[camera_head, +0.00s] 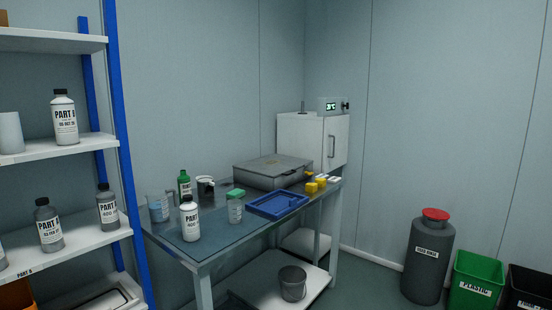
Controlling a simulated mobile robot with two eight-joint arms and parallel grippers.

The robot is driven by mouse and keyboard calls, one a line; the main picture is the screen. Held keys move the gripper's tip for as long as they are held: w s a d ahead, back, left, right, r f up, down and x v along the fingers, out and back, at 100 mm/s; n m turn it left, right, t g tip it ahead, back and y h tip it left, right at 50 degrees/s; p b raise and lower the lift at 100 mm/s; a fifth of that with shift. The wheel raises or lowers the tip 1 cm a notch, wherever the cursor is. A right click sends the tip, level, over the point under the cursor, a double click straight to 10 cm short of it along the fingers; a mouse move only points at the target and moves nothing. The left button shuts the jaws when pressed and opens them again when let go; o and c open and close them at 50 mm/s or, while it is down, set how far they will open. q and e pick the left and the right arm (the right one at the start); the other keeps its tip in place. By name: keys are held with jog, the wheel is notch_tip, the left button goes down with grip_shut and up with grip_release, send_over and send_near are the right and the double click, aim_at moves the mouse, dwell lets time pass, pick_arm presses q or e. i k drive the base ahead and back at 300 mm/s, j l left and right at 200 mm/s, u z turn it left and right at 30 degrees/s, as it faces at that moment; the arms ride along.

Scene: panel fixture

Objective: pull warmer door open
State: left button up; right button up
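The warmer (299,138) is a white box-shaped cabinet in the back corner, behind the table. Its door (341,136) is on the right-hand face and looks shut. A dark vertical handle (332,147) is on the door. A small control unit (333,105) with a lit green display sits on top. The grey case on the table hides the lower left of the warmer. Neither of my grippers is in view.
A table (211,255) holds a grey case (272,172), a blue tray (277,204), bottles and yellow blocks. A shelf (64,148) with bottles stands at left. A grey drum (428,262) and a green bin (476,280) stand at right. Floor between table and drum looks clear.

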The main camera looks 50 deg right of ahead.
aim_at(336, 129)
jog(key=z, duration=2.15)
